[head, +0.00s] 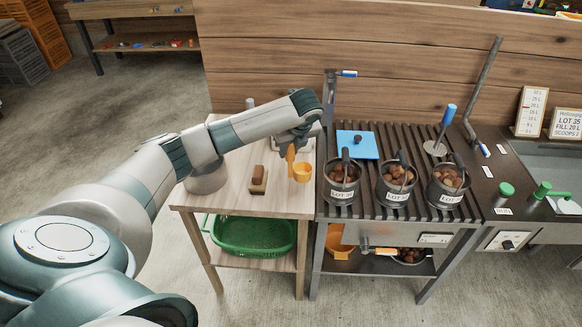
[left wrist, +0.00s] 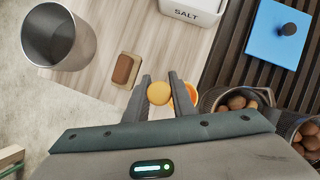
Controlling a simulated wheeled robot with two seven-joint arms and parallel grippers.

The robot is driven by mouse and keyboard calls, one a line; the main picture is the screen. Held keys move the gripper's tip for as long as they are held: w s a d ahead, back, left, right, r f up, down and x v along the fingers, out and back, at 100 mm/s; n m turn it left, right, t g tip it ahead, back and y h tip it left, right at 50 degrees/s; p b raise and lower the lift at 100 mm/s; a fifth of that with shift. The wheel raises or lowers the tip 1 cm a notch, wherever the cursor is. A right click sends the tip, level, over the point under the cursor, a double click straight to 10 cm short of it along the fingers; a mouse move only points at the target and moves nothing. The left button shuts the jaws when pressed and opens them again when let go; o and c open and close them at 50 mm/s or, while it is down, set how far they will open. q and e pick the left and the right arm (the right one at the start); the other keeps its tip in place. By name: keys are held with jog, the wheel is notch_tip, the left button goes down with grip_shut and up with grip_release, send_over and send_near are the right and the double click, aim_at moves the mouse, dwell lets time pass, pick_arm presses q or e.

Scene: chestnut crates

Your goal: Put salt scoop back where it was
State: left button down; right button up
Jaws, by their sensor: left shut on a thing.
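My left gripper (head: 293,148) is shut on the yellow-orange salt scoop (head: 303,173). It holds the scoop by its upright handle, with the bowl hanging low near the right edge of the wooden table (head: 232,198). In the left wrist view the handle end (left wrist: 158,93) sits between the two fingers (left wrist: 160,82), and the bowl (left wrist: 188,96) shows beyond the right finger. A white box marked SALT (left wrist: 194,12) stands on the table beyond the fingers; my gripper partly hides it in the head view. My right gripper is not in view.
A brown block on a pale base (head: 258,178) and a grey metal pot (left wrist: 58,38) are left of the scoop. Right of it, three dark buckets of chestnuts (head: 341,192) stand on a slatted rack, with a blue lid (head: 358,150) behind. A green basket (head: 252,236) is below.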

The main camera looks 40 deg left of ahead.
aim_at(289, 162)
pick_arm(q)
notch_tip(289, 162, down, 2)
jog(key=shift+f, duration=0.25)
jog(key=shift+f+p, duration=0.1)
jog(key=shift+p, duration=0.2)
notch_tip(289, 162, down, 3)
jog(key=shift+r+p, duration=0.2)
jog(key=shift+p, duration=0.3)
jog(key=shift+f, duration=0.6)
jog(key=c, duration=1.5)
grip_release()
